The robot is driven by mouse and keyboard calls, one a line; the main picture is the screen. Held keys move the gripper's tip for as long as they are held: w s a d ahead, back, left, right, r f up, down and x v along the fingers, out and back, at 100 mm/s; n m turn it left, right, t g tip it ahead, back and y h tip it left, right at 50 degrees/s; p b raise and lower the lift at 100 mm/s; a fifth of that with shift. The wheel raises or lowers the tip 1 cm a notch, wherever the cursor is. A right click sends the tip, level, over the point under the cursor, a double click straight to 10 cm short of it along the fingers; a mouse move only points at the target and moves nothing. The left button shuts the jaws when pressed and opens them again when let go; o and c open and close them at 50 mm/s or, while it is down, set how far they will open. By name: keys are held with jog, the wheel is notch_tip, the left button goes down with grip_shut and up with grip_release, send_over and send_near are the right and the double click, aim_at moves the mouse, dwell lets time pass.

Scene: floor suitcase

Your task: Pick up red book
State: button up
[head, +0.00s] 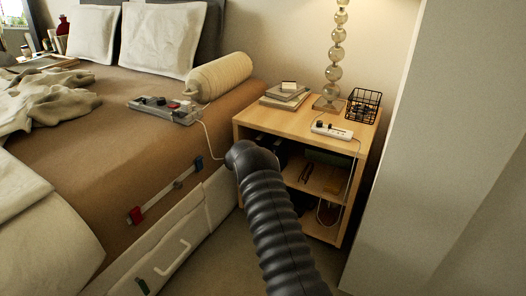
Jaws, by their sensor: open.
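I cannot make out a clearly red book in the head view. A small stack of grey-looking books (286,95) lies on the wooden nightstand (272,122), left of the lamp, with a small pale item on top. Darker items, some possibly books (326,158), sit on the nightstand's shelves in shadow, and their colour is hard to tell. A small red shape (63,27) stands among items at the far left behind the bed, too small to identify. My gripper is not in view.
A lamp (334,62), black wire basket (363,104) and white power strip (332,132) stand on the nightstand. A pale wall closes the right. Little floor shows between bed and nightstand.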

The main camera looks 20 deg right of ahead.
jog(key=shift+w+d+f, duration=0.15)
jog(key=shift+w+d, duration=0.25)
jog(key=shift+d, duration=0.05)
jog(key=shift+c, duration=0.2)
grip_shut()
